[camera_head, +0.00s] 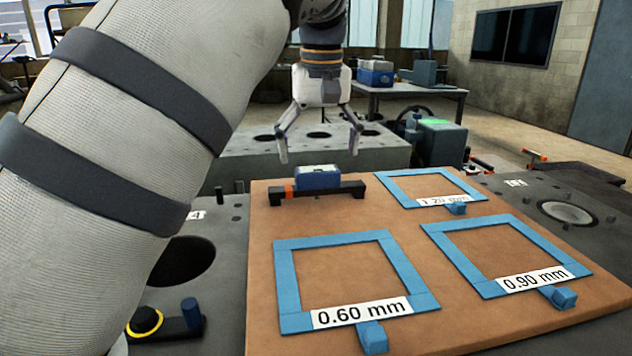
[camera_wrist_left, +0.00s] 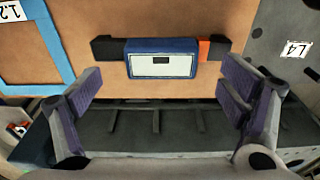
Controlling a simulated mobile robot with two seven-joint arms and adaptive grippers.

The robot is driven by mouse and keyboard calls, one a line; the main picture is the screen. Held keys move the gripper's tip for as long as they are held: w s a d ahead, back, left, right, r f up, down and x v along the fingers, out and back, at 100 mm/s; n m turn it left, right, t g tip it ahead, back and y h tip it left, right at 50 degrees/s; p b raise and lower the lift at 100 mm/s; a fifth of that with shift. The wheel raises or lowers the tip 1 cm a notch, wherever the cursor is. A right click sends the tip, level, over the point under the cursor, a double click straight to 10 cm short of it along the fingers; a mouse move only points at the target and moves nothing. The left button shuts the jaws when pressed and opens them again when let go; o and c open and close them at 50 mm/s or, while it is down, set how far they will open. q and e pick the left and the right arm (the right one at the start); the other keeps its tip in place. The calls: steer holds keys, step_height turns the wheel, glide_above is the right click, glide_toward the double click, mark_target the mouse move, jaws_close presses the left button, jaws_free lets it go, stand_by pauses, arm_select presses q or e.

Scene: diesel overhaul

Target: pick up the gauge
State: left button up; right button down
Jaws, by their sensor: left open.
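The gauge (camera_head: 318,178) is a small blue box on a black bar with an orange part at one end. It lies at the far edge of the brown board. My left gripper (camera_head: 319,158) is open and empty, pointing down just above and behind the gauge. In the left wrist view the gauge (camera_wrist_left: 162,59) lies ahead, between the lines of the spread fingers (camera_wrist_left: 163,90); its pale display faces the camera. The fingers do not touch it. My right gripper is not in view.
The brown board (camera_head: 260,290) bears blue frames labelled 0.60 mm (camera_head: 290,280), 0.90 mm (camera_head: 455,255) and one farther back (camera_head: 400,195). A grey engine deck with round bores (camera_head: 185,262) surrounds the board. A black-and-yellow part (camera_head: 146,321) lies at the lower left.

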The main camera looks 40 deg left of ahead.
mark_target(318, 168)
arm_select(q)
steer(key=f, duration=0.4)
steer(key=shift+w+a+f, duration=0.2)
steer(key=shift+a, duration=0.15)
steer(key=c, duration=1.2)
steer(key=shift+r, duration=0.1)
